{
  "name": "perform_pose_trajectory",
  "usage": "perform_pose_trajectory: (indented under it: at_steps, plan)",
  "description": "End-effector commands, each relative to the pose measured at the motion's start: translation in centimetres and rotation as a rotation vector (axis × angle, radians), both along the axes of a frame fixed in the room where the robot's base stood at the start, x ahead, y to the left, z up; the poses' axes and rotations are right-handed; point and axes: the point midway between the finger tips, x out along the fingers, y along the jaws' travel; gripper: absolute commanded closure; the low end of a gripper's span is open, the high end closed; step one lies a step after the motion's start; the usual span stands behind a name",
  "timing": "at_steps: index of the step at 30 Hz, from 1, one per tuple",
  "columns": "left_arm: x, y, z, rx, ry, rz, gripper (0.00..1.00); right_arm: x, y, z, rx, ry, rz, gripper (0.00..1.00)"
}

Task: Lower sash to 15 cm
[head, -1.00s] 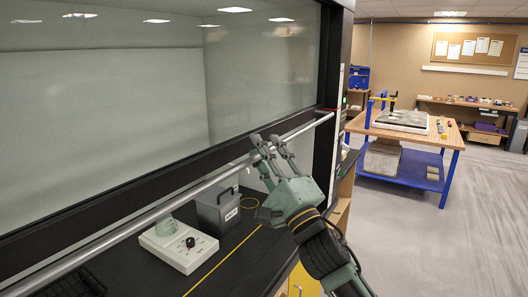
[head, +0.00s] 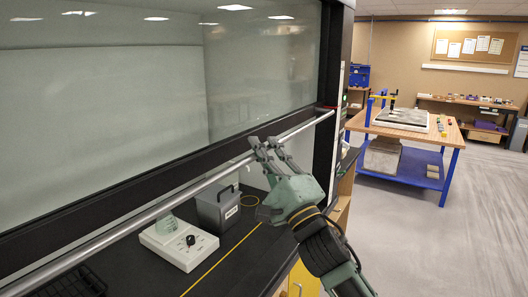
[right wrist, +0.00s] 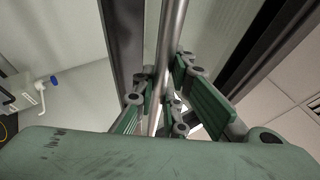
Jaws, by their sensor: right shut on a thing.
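The fume hood sash (head: 110,95) is a large glass pane with a dark lower frame, partly raised above the black work surface (head: 235,262). A long grey metal handle bar (head: 120,231) runs along its lower edge and also shows in the right wrist view (right wrist: 175,30). My right gripper (head: 266,146) is at the bar, right of its middle, with its fingers closed around it. In the right wrist view the bar passes between the green fingers (right wrist: 165,95). My left gripper is not in view.
A yellow line (head: 222,258) runs along the work surface. A wooden workbench with a blue frame (head: 405,140) stands at the right, with open floor (head: 425,240) before it.

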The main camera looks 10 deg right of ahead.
Motion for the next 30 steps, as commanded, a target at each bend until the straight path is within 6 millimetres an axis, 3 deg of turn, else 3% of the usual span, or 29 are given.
perform_pose_trajectory:
  at_steps: [8,21,30]
  plan:
    - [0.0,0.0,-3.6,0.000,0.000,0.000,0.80,0.1,0.1,-5.5,0.008,0.014,0.005,1.00]
    - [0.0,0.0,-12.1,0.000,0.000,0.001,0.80,0.1,0.1,-20.2,0.006,0.018,0.005,1.00]
    - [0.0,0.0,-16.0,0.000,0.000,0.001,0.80,0.1,0.1,-27.4,0.004,0.016,0.005,1.00]
